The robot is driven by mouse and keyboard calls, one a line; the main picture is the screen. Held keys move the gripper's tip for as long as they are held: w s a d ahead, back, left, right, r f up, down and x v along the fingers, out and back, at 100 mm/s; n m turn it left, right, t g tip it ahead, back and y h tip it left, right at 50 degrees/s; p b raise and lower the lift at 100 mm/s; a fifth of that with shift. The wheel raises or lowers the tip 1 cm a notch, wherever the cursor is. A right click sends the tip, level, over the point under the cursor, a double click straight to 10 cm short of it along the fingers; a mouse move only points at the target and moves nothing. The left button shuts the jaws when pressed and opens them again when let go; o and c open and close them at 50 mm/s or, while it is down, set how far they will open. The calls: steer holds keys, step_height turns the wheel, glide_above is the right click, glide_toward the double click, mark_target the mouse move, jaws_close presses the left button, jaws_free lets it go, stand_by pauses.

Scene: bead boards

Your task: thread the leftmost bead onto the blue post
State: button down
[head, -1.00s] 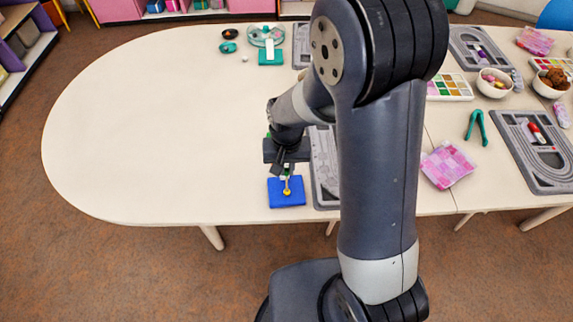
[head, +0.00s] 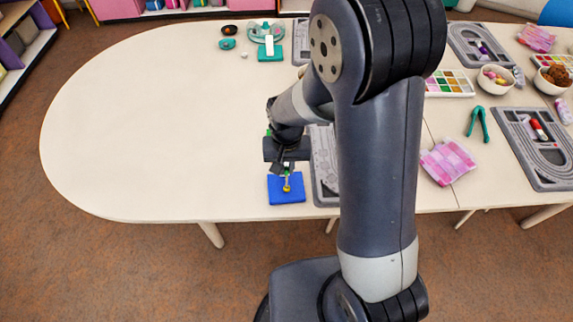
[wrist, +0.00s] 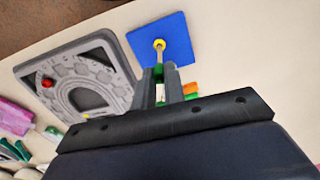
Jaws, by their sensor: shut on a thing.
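The blue board (head: 287,196) lies near the table's front edge, with a thin yellowish post (wrist: 158,56) rising from it. A yellow round piece (wrist: 159,44) sits at the post's foot. My gripper (head: 286,170) is over the board, its fingers shut on a small green bead (head: 286,175) close to the post's upper end. In the wrist view the fingers (wrist: 161,72) reach to the post and largely hide the bead. I cannot tell whether the post is in the bead's hole. Orange (wrist: 190,88) and green (wrist: 193,97) pieces show behind the right finger.
A grey bead tray (wrist: 75,80) with a red bead (wrist: 47,82) lies beside the blue board. In the head view my arm hides part of it (head: 325,165). Folded pink cloth (head: 447,160) lies farther right. The table's left side is clear.

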mark_target(287, 173)
steer(key=shift+f+b, duration=0.45)
steer(key=shift+f, duration=0.1)
stand_by(0.4)
steer(key=shift+f+b, duration=0.85)
steer(key=shift+f, duration=0.15)
steer(key=c, duration=1.4)
jaws_free()
step_height(287, 173, up, 11)
steer(key=shift+f, duration=0.1)
